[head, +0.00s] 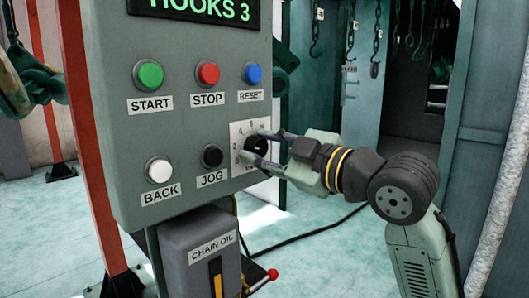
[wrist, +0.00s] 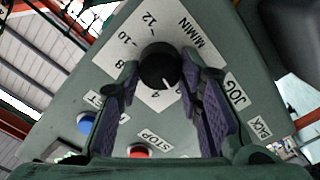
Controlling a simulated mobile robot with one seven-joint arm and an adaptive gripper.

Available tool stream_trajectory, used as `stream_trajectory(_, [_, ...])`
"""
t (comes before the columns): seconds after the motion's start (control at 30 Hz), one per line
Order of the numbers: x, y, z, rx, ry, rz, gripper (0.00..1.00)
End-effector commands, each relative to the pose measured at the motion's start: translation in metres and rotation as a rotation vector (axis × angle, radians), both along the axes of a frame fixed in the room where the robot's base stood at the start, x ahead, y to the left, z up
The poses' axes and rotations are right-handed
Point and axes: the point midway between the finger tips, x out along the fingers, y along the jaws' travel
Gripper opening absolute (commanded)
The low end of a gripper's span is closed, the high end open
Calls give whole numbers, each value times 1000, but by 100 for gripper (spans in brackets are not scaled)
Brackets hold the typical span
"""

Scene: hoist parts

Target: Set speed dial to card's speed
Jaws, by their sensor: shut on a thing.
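The speed dial is a black round knob (wrist: 158,66) on a white scale plate (wrist: 172,22) with numbers and M/MIN. It also shows in the head view as a dark knob (head: 256,148) at the panel's lower right. My gripper (wrist: 161,68) is shut on the knob, one purple-padded finger on each side. In the head view my gripper (head: 254,147) reaches the dial from the right. In the wrist view the knob's white pointer line points down and slightly right, near the 4. The fingers hide some numbers. I see no card with a speed.
The grey panel (head: 120,60) carries green START (head: 149,75), red STOP (head: 208,73), blue RESET (head: 253,74), white BACK (head: 158,170) and black JOG (head: 212,156) buttons. JOG sits close left of the dial. A display (head: 195,8) reads HOOKS 3. A chain oil box (head: 195,240) stands below.

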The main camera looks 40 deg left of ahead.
Motion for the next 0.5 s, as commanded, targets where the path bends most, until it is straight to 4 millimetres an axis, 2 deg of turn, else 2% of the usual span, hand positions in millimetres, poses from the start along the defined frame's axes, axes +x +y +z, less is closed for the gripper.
stream_trajectory(0.5, [0,0,0,-5,-63,0,5])
